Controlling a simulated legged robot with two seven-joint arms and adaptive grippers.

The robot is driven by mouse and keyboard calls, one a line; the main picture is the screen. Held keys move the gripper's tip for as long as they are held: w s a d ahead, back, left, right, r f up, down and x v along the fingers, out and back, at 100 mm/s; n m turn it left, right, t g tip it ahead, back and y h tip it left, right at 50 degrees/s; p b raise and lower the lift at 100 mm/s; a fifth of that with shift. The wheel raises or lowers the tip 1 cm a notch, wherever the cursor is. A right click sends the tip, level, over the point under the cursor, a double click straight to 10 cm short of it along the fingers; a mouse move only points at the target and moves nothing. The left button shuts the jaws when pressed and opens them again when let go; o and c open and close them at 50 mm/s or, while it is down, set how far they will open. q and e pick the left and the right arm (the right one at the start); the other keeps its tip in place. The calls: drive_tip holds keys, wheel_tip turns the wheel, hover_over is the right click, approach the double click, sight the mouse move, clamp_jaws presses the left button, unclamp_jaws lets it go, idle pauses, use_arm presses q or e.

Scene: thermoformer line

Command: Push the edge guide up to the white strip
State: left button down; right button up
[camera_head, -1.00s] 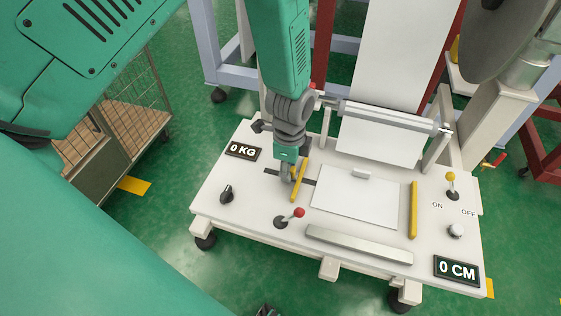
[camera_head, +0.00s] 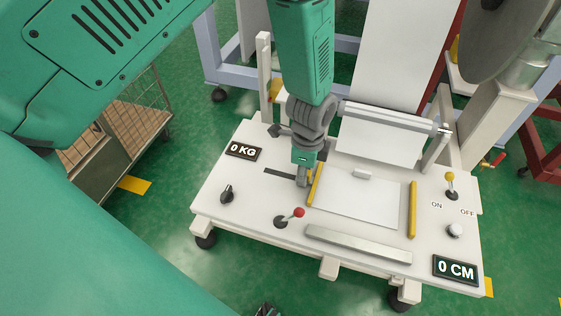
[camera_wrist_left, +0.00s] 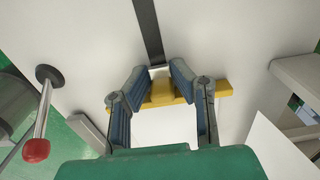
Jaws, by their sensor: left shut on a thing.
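The edge guide (camera_head: 315,184) is the left yellow bar on the white machine top. It now lies along the left edge of the white strip (camera_head: 362,201); no clear gap shows between them in the head view. My left gripper (camera_head: 303,181) is at the guide's left side, shut on it. In the left wrist view the guide (camera_wrist_left: 224,89) runs crosswise, with its middle part between my two blue-grey fingers (camera_wrist_left: 160,80). My fingers hide part of the guide. My right gripper is not in view.
A dark slot (camera_head: 278,173) runs left of the guide. A second yellow bar (camera_head: 412,210) stands at the strip's right side. A red-knobbed lever (camera_head: 298,213) and a metal bar (camera_head: 358,244) are in front. A roller (camera_head: 390,116) crosses behind.

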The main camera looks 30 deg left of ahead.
sight(313, 181)
use_arm(q)
drive_tip(key=shift+w+d+r, duration=0.1)
drive_tip(key=shift+w+d, duration=0.15)
drive_tip(key=shift+d, duration=0.25)
drive_tip(key=shift+w+d, duration=0.25)
drive_tip(key=shift+d, duration=0.25)
drive_tip(key=c, duration=1.3)
unclamp_jaws()
drive_tip(key=shift+s, duration=0.1)
drive_tip(key=shift+r, duration=0.15)
wheel_tip(313, 181, up, 11)
drive_tip(key=shift+r, duration=0.2)
drive_tip(key=shift+d, duration=0.1)
